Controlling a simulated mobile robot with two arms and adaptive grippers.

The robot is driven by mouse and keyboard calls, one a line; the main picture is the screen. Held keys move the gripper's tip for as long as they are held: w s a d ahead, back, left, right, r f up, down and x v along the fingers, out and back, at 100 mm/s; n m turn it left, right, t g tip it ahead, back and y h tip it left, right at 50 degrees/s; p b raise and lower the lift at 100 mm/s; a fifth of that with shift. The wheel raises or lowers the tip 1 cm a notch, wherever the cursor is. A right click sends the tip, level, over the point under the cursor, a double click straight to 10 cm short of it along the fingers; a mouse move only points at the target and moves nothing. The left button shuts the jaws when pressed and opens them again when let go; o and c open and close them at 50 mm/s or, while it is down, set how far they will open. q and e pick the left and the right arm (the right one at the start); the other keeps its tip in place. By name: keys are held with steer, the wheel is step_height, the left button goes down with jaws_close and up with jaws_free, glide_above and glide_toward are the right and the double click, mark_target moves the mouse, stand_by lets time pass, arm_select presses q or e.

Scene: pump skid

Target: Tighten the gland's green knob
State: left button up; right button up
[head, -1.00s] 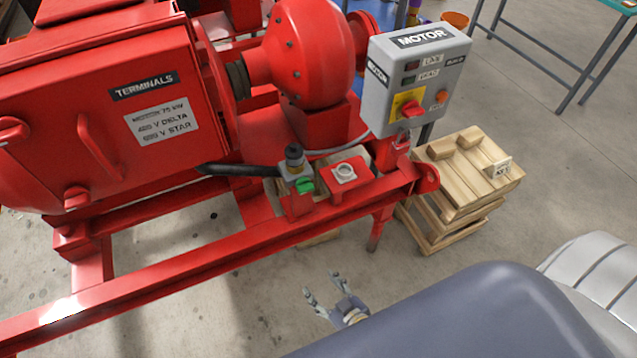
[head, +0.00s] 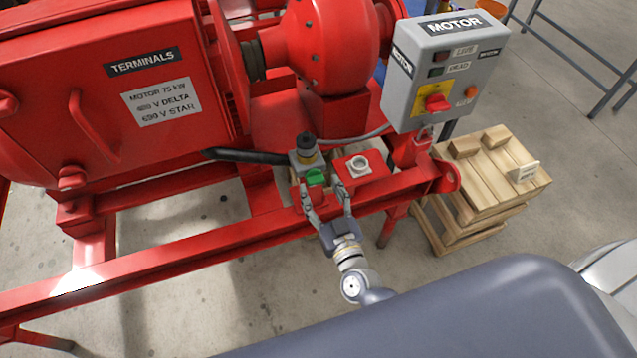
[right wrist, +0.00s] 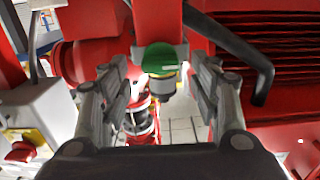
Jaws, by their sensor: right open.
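The green knob (head: 316,177) sits on the front of the small grey gland block (head: 306,158), on the red skid frame. A thick black cable (head: 245,156) runs left from the block. My right gripper (head: 324,187) is open, its two fingers reaching up toward the knob from the front edge of the frame. In the right wrist view the green knob (right wrist: 160,57) shows ahead, between and just beyond the open fingertips (right wrist: 160,75). The fingers do not appear to touch it. My left gripper is not in view.
A red bracket with a pale round fitting (head: 359,166) stands close right of the knob. The grey motor control box (head: 438,75) is above right. A wooden pallet stack (head: 490,175) stands on the floor at right. The red terminals box (head: 130,90) fills the left.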

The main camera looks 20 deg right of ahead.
mark_target(315, 178)
steer(key=shift+w+a, duration=0.1)
steer(key=shift+w, duration=0.8)
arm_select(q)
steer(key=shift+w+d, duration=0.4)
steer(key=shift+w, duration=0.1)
arm_select(e)
steer(key=shift+w, duration=0.3)
steer(key=c, duration=1.1)
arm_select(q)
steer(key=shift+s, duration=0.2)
